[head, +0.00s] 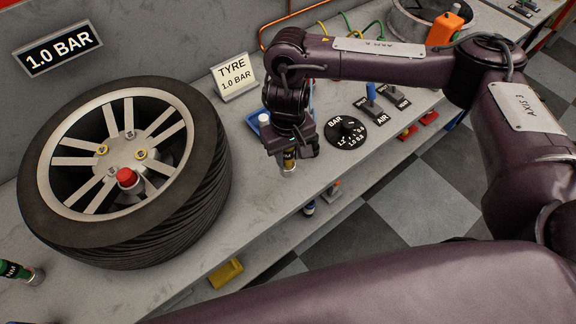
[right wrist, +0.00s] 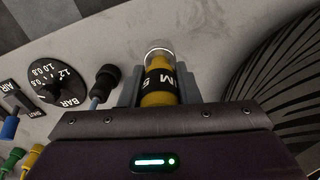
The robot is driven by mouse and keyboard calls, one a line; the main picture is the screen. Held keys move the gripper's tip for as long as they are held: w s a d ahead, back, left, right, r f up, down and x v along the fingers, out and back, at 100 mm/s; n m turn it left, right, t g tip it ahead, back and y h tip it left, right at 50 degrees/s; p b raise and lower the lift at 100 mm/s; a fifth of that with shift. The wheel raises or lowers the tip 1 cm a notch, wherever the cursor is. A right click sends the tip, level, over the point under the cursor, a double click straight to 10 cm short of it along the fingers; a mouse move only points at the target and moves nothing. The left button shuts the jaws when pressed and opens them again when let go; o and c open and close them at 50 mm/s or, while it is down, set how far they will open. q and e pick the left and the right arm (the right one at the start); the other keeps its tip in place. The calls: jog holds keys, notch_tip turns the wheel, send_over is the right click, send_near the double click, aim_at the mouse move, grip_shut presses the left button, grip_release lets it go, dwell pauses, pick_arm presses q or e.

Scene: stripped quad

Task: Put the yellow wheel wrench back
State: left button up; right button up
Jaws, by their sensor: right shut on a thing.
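The yellow wheel wrench (head: 289,160) is held upright in my right gripper (head: 290,148), which is shut on it over the grey bench. Its clear-looking lower end shows below the fingers. In the right wrist view the yellow body of the wrench (right wrist: 157,97) has a black band with white lettering and sits between the fingers. Most of its upper part is hidden by the gripper. A yellow block (head: 226,272) sits at the bench's front edge; I cannot tell whether it is the wrench's holder. My left gripper is not in view.
A tyre on a rim (head: 205,165) with a red cap lies left of the gripper. A green wrench (head: 20,272) lies at lower left. The BAR dial (head: 345,132) and AIR switches (head: 372,105) are to the right. A TYRE sign (head: 234,77) stands behind.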

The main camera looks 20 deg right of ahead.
aim_at(288, 166)
jog(key=shift+f+b, duration=0.65)
jog(key=shift+f, duration=2)
jog(key=shift+f, duration=0.15)
jog(key=o, duration=1.1)
notch_tip(288, 166, up, 12)
jog(key=shift+r+p, duration=0.15)
jog(key=shift+p, duration=0.95)
